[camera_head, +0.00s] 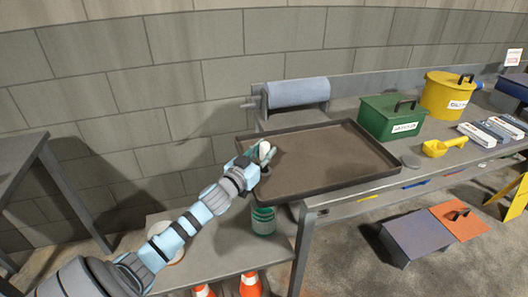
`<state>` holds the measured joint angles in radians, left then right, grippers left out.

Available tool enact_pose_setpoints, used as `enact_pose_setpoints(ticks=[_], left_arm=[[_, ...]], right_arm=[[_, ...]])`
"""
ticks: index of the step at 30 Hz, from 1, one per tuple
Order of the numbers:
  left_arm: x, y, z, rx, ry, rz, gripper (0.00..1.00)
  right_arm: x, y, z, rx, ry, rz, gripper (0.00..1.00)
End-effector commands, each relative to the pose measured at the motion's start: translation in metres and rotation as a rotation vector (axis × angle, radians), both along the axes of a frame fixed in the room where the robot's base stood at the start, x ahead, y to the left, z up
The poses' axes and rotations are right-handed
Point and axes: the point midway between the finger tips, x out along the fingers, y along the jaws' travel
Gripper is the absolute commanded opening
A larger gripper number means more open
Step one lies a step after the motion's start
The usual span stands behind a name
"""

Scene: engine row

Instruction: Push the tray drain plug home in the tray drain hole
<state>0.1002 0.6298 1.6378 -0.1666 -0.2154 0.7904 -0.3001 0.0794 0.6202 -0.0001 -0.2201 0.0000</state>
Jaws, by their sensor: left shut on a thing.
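The wide, shallow brown tray (325,155) with a dark raised rim lies on the bench. My left gripper (265,157) is over the tray's left end, near the rim. It is shut on a small whitish rounded thing (264,149), which looks like the tray drain plug. The fingers cover part of it. I cannot make out the tray drain hole, nor whether the plug touches the tray. My right gripper is out of view.
A green box (392,117) and a yellow lidded bin (446,95) stand right of the tray. A grey roll (298,92) is behind. A green can (263,220) stands below.

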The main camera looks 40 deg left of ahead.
Motion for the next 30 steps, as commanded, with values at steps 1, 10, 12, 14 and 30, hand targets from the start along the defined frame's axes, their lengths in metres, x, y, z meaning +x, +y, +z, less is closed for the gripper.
enact_pose_setpoints(ticks=[1,10,12,14,30], left_arm=[[0.0001,-0.0001,0.0007,0.000,0.000,0.000,0.00],[0.0001,0.0000,0.0003,0.000,0.000,0.000,0.00],[0.0001,0.0000,0.0005,0.000,0.000,0.000,0.00],[0.0001,-0.0001,0.0007,0.000,0.000,0.000,0.00],[0.0001,0.0000,-0.0078,0.000,0.000,0.000,0.00]], right_arm=[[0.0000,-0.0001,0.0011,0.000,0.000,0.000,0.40],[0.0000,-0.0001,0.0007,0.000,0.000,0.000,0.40],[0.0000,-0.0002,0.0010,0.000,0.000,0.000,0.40],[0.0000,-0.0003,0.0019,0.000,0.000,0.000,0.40],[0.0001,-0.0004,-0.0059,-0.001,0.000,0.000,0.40]])
